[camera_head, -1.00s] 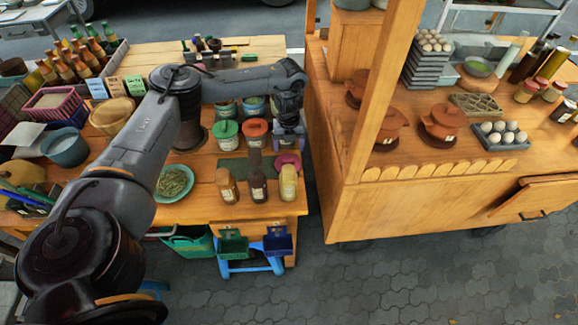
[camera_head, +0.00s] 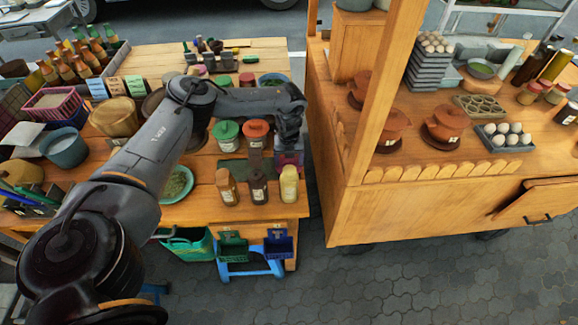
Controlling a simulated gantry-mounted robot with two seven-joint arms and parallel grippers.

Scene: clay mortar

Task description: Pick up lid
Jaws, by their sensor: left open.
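My left gripper (camera_head: 289,157) is open, pointing down over the right end of the wooden table (camera_head: 205,212). A pink round piece that looks like a lid is mostly hidden under it; I cannot tell whether the fingers touch it. Just left stand jars with a green lid (camera_head: 226,130) and an orange-red lid (camera_head: 256,128). My right gripper is not in view.
Several bottles, including a dark bottle (camera_head: 258,186) and a pale yellow bottle (camera_head: 289,184), stand close in front of my left gripper. A green plate (camera_head: 176,184) lies further left. The wooden cart (camera_head: 420,196) and its post (camera_head: 386,80) are close on the right.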

